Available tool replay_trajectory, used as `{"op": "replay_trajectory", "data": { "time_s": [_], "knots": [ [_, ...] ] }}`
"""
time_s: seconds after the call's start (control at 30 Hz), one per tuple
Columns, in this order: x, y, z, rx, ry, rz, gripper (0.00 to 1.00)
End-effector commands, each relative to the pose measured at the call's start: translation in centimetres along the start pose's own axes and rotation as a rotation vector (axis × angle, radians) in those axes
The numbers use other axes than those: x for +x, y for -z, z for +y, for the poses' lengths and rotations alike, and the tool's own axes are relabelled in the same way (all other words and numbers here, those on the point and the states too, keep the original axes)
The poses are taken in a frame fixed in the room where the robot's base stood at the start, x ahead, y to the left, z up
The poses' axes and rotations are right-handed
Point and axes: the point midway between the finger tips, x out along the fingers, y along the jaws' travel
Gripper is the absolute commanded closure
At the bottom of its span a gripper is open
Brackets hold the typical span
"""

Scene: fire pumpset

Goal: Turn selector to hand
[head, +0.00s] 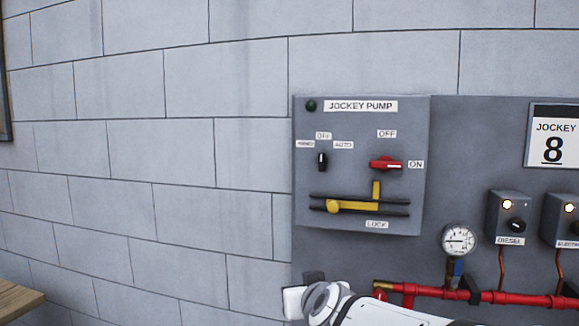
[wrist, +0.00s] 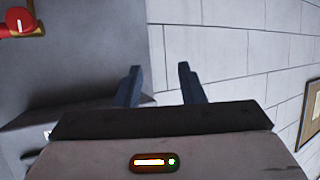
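The selector (head: 322,161) is a small black knob on the grey jockey pump panel (head: 361,225) in the head view. Its handle stands upright below the OFF label, with the HAND label (head: 305,144) to its upper left and AUTO to its upper right. My gripper (head: 300,290) is below the panel in the head view, low and partly hidden by my arm. In the wrist view my gripper (wrist: 158,68) is open, its two dark fingers apart with nothing between them. I cannot make out the selector in the wrist view.
Right of the selector is a red ON/OFF switch (head: 387,163); below is a yellow locking lever (head: 352,207). A gauge (head: 459,240), a red pipe (head: 500,297) and smaller switch boxes are to the right. Bare block wall (head: 160,160) fills the left.

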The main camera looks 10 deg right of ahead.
Motion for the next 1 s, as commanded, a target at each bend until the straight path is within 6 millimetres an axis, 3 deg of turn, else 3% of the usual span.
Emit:
{"op": "replay_trajectory", "data": {
  "time_s": [0.03,0.1,0.3,0.4,0.53,0.73,1.0],
  "knots": [
    [0.2,3.2,-1.1,-0.011,0.031,0.1,0.65],
    [0.3,6.5,-0.8,-0.012,-0.011,0.215,0.65],
    [-0.6,14.7,0.5,-0.007,-0.181,0.507,0.65],
    [-1.6,17.5,1.3,-0.001,-0.277,0.619,0.65],
    [-3.0,19.9,2.2,0.004,-0.388,0.721,0.65],
    [-4.1,21.3,3.1,0.009,-0.48,0.789,0.65],
    [-2.2,24.0,4.7,0.009,-0.492,0.795,0.65]
  ]
}}
